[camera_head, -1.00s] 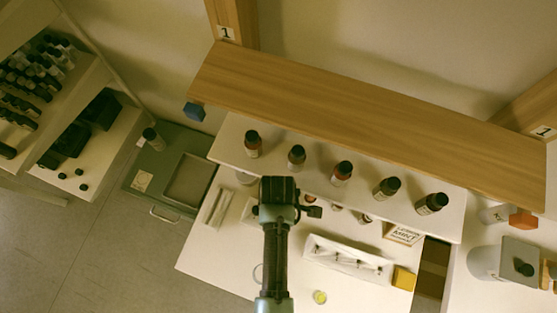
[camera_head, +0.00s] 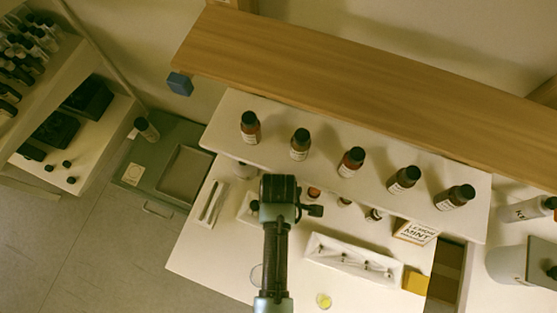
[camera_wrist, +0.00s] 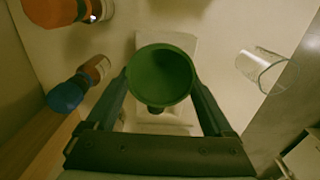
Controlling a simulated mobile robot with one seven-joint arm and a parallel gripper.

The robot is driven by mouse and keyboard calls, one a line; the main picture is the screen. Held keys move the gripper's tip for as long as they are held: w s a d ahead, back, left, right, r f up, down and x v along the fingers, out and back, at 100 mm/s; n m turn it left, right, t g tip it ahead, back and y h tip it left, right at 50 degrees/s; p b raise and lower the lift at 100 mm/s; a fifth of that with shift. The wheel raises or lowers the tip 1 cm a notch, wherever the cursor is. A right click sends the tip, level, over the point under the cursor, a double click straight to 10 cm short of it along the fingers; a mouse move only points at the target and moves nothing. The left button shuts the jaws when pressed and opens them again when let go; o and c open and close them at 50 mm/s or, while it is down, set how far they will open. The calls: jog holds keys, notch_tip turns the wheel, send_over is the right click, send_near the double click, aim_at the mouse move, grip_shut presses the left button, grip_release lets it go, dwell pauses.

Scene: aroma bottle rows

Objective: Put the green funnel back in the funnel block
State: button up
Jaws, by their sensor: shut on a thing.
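The green funnel (camera_wrist: 160,76) is between the two fingertips of my gripper (camera_wrist: 160,84) in the wrist view, wide mouth facing the camera. The gripper is shut on it. Behind and below the funnel is a pale rectangular block (camera_wrist: 184,42), likely the funnel block, partly covered by the funnel. I cannot tell how far the funnel is above it. In the head view a pale block (camera_head: 245,212) shows just left of my arm, partly hidden by it. The funnel itself is hidden there by my arm and wrist.
In the wrist view a clear glass beaker (camera_wrist: 262,70) stands right, and a blue-capped amber bottle (camera_wrist: 72,93) left. In the head view a shelf (camera_head: 325,165) holds several amber bottles above the worktop; a white rack (camera_head: 350,262) and yellow block (camera_head: 415,282) lie right of my arm.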

jog(key=shift+f+b, duration=0.4)
jog(key=shift+f, duration=0.2)
dwell(0.3)
jog(key=o, duration=1.1)
jog(key=shift+c, duration=0.2)
jog(key=shift+r, duration=0.1)
